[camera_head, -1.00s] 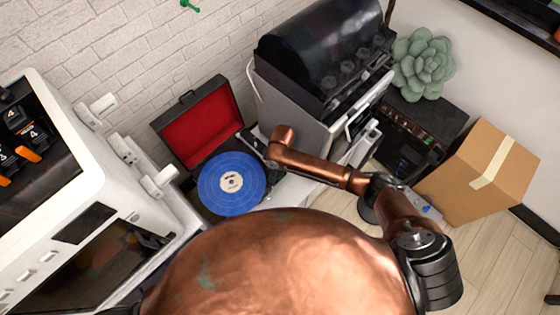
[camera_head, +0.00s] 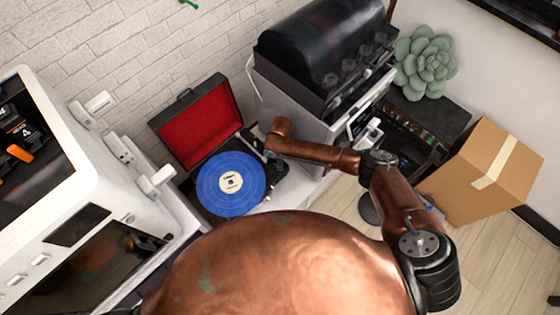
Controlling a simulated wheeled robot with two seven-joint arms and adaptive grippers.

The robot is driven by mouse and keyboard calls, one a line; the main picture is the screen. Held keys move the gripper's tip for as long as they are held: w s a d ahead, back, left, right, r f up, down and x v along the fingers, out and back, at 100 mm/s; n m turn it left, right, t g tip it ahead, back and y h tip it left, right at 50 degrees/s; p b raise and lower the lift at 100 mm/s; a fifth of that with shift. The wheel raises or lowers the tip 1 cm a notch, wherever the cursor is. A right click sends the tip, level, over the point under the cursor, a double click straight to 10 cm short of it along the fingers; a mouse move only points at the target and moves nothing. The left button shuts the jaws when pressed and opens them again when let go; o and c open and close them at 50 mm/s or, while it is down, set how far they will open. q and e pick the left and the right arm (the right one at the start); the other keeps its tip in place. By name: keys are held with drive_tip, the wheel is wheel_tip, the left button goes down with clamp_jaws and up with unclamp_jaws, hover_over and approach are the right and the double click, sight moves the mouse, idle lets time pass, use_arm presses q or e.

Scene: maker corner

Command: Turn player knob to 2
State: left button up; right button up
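The record player (camera_head: 188,128) stands open against the brick wall, with a red-lined lid raised and a blue record (camera_head: 231,184) on its platter. A light tonearm (camera_head: 252,146) shows at the record's upper right. The dark right end of the player (camera_head: 276,172) is partly visible below my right arm. I cannot make out a knob or its setting. My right arm comes in from the right, and its copper link ends over the player's right back corner. I cannot make out the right gripper's fingers. My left arm and gripper are not in view.
A large white machine (camera_head: 100,180) stands left of the player. A grey machine with a dark hood (camera_head: 318,60) stands close on its right. A black box (camera_head: 430,112) with a succulent (camera_head: 425,62) and a cardboard box (camera_head: 485,172) are farther right.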

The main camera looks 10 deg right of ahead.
drive_tip(key=shift+f, duration=0.1)
drive_tip(key=shift+c, duration=0.4)
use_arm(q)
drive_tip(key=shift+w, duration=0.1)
use_arm(e)
clamp_jaws()
